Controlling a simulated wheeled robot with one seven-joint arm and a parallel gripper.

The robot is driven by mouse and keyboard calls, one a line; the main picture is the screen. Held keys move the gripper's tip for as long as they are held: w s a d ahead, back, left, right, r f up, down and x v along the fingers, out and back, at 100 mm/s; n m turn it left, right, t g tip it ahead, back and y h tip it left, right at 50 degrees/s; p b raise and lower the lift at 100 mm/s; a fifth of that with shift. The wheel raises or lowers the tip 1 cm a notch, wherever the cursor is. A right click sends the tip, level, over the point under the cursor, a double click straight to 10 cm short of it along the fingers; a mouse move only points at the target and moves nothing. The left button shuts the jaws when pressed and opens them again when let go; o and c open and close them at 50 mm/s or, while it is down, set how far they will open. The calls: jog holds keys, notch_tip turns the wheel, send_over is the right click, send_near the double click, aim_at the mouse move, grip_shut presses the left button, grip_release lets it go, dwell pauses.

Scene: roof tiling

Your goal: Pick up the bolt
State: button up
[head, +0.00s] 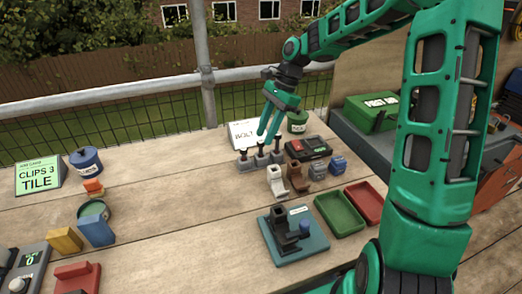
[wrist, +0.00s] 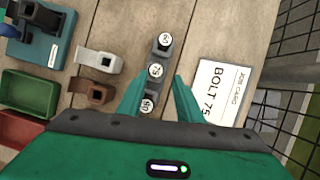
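Three dark bolts with round white number caps stand upright in a row of grey holders. The middle bolt (wrist: 155,70) reads 75 in the wrist view; the numbers on the bolt above it (wrist: 165,40) and the bolt below it (wrist: 148,102) are small and hard to read. A white job card (wrist: 222,88) beside the row reads BOLT 75; in the head view the card (head: 241,132) is partly hidden by my gripper. My gripper (head: 268,134) is open and empty, pointing down above the row. In the wrist view its fingertips (wrist: 159,78) lie either side of the middle bolt's line.
Grey and brown clip-like parts (head: 276,183) stand close in front of the row. A teal base with a black fixture (head: 296,243), a green tray (head: 339,213) and a red tray (head: 364,203) lie nearer. A green tin (head: 297,122) stands behind.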

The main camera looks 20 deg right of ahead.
aim_at(261, 145)
jog(key=shift+s+x, duration=0.2)
jog(key=shift+x, duration=1.05)
jog(key=shift+s+x, duration=0.2)
jog(key=shift+x, duration=1.1)
jog(key=shift+a+r, duration=0.1)
jog(key=shift+a, duration=0.05)
grip_shut()
